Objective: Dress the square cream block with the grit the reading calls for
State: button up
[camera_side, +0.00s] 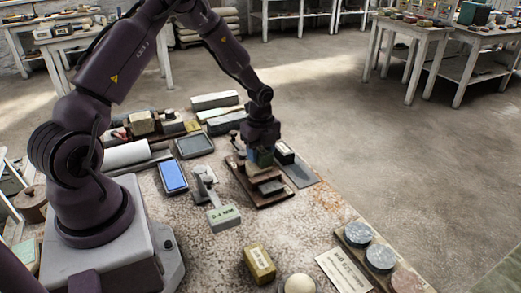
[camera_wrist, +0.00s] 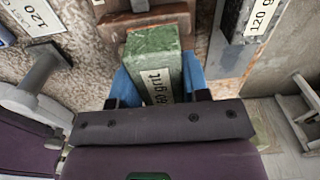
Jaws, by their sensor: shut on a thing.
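My gripper (camera_side: 262,146) is shut on a green block (camera_wrist: 154,55) with a white grit label, whose number I cannot read surely. The blue fingertips press its two sides in the wrist view. In the side view the green block (camera_side: 262,157) is over a brown wooden holder (camera_side: 272,199) with stepped parts. I cannot tell whether it touches them. A dark block (camera_side: 284,152) stands just right of my gripper; its label starts "120 g" in the wrist view (camera_wrist: 250,18). A gauge with a pale green display (camera_side: 223,216) stands left of the holder. I cannot surely pick out the square cream block.
A printed card (camera_side: 343,270) and a board with round discs (camera_side: 380,258) are front right. A blue-faced panel (camera_side: 172,177) and grey tray (camera_side: 194,145) lie left.

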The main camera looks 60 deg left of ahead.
jog(key=shift+a+f, duration=0.1)
jog(key=shift+a, duration=1)
jog(key=shift+d+f, duration=0.15)
jog(key=shift+d, duration=2.2)
jog(key=shift+a+r, duration=0.15)
jog(key=shift+a, duration=1.05)
jog(key=shift+a+r, duration=0.1)
jog(key=shift+a, duration=1.1)
jog(key=shift+d, duration=0.1)
jog(key=shift+w+d+f, duration=0.1)
jog(key=shift+d, duration=2.05)
